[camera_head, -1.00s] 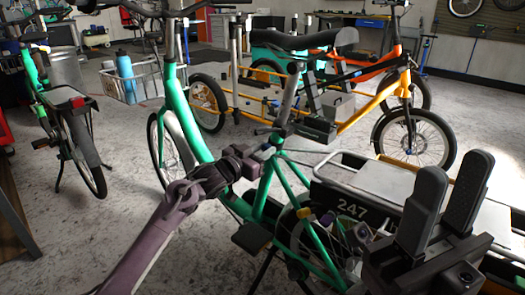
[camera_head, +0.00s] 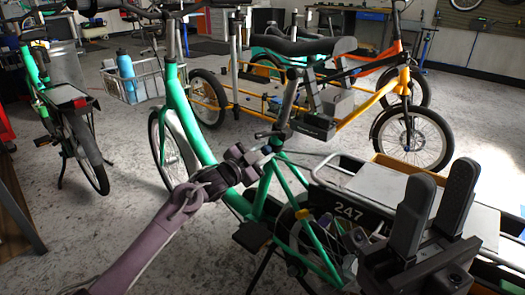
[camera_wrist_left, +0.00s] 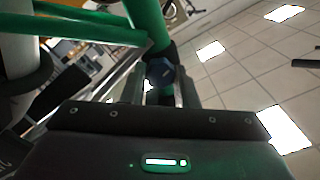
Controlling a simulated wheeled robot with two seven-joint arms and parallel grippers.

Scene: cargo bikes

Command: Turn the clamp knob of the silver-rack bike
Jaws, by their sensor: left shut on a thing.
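The silver-rack bike is the green bike (camera_head: 190,125), with a silver rack (camera_head: 405,192) behind its seat post. Its dark clamp knob (camera_wrist_left: 160,73) shows in the left wrist view, beside the green tube and between my fingertips. My left gripper (camera_head: 264,152) reaches in from the left to the seat clamp, and it also shows in the left wrist view (camera_wrist_left: 160,88). It is shut on the knob. In the head view the fingers mostly hide the knob. My right gripper (camera_head: 438,190) is at the lower right, fingers up and apart, empty, in front of the rack.
A black panel marked 247 (camera_head: 349,212) hangs below the rack, with small items beside it. An orange cargo bike (camera_head: 375,100) stands behind. Another green bike (camera_head: 68,125) stands at the left. A wire basket (camera_head: 135,82) holds a blue bottle. Floor at the lower left is clear.

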